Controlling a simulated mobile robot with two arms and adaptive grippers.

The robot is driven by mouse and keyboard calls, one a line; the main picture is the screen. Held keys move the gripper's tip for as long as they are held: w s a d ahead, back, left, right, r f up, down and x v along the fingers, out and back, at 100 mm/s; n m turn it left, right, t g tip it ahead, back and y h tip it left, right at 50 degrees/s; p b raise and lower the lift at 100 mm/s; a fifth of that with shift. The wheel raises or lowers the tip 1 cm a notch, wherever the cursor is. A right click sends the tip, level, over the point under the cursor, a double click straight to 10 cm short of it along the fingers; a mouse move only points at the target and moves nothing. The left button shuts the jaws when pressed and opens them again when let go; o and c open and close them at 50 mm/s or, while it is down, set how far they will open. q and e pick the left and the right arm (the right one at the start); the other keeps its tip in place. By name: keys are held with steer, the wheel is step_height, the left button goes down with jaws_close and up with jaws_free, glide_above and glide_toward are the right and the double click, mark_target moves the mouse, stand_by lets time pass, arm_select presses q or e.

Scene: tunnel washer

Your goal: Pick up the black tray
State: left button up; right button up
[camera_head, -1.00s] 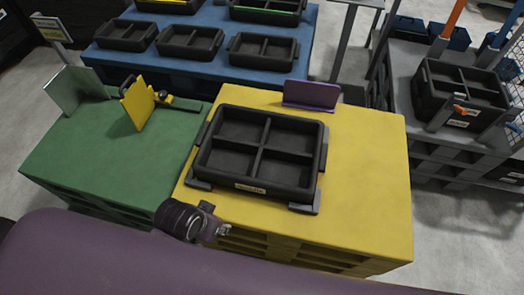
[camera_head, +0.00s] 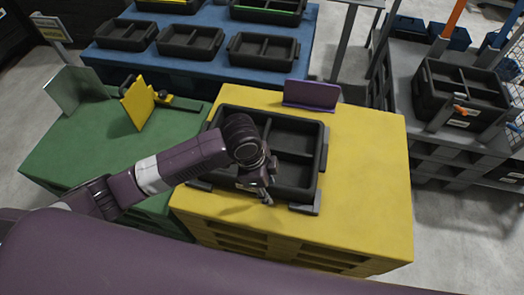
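A black tray (camera_head: 319,152) with four compartments sits on the yellow table (camera_head: 372,180), between low dark corner brackets. My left arm comes in from the left and covers the tray's left part. My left gripper (camera_head: 266,196) points down at the tray's front edge, near its middle. Its fingers are small and partly hidden, so I cannot tell whether they are open or touch the tray. My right gripper is not in view.
A purple plate (camera_head: 311,95) stands behind the tray. A green table (camera_head: 80,150) with a yellow plate (camera_head: 137,102) is on the left. A blue table (camera_head: 185,66) with several black trays is behind. Stacked black bins (camera_head: 455,95) stand at the right.

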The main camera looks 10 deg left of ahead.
arm_select(q)
steer(key=w+a, duration=0.1)
steer(key=a, duration=0.2)
steer(key=w+a+m+y, duration=0.1)
steer(key=w+a, duration=0.1)
steer(key=w+a+r+y, duration=0.1)
steer(key=w+a, duration=0.1)
steer(key=a, duration=0.1)
steer(key=shift+w+a+m+g, duration=0.15)
steer(key=shift+a+m+g, duration=0.15)
steer(key=shift+g, duration=0.1)
steer(key=shift+a+f, duration=0.15)
steer(key=shift+f, duration=0.1)
steer(key=f, duration=0.7)
steer(key=shift+s+d+f, duration=0.1)
steer(key=shift+s+d, duration=0.2)
jaws_close()
